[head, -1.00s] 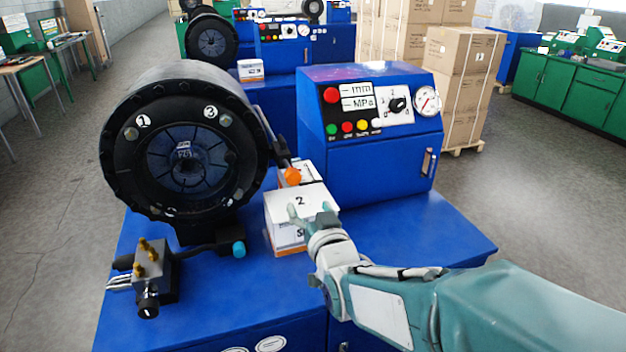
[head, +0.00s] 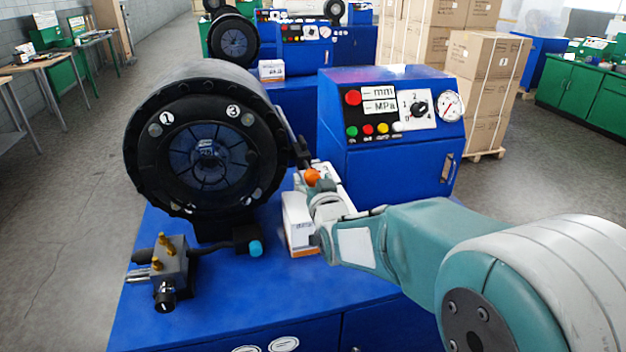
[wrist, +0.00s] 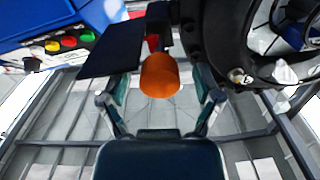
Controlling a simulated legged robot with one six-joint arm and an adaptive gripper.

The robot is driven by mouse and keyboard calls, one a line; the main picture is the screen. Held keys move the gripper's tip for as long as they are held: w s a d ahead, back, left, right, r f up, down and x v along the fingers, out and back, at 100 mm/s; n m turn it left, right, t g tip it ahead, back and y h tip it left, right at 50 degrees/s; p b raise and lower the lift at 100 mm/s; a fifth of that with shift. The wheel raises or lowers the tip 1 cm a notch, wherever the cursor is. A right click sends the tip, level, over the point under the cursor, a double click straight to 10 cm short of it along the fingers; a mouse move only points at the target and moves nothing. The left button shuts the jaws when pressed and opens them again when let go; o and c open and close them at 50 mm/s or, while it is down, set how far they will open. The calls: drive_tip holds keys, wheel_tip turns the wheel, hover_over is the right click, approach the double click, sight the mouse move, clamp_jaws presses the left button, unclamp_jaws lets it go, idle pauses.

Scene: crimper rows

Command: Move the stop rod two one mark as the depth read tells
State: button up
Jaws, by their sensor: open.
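The stop rod's orange knob (head: 312,176) is beside the right side of the black crimper head (head: 140,150), with a dark rod part (head: 301,153) behind it. My gripper (head: 322,192) is right at the knob in the head view and partly hides the area below it. In the wrist view the orange knob (wrist: 160,76) lies between the two spread fingers of my gripper (wrist: 160,98), with a gap on each side. The marks on the rod cannot be made out. The mm readout (head: 379,92) shows only a dash before the unit.
A white box (head: 297,224) stands under my gripper on the blue bench (head: 215,305). A valve block with brass fittings (head: 170,262) stands at front left. The blue control cabinet (head: 395,155) is close behind on the right. Cartons (head: 485,90) stand farther back.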

clamp_jaws()
drive_tip(key=shift+x, duration=1.1)
drive_tip(key=shift+r, duration=0.1)
drive_tip(key=shift+c, duration=0.8)
unclamp_jaws()
drive_tip(key=shift+o, duration=0.8)
drive_tip(key=shift+w+a, duration=0.1)
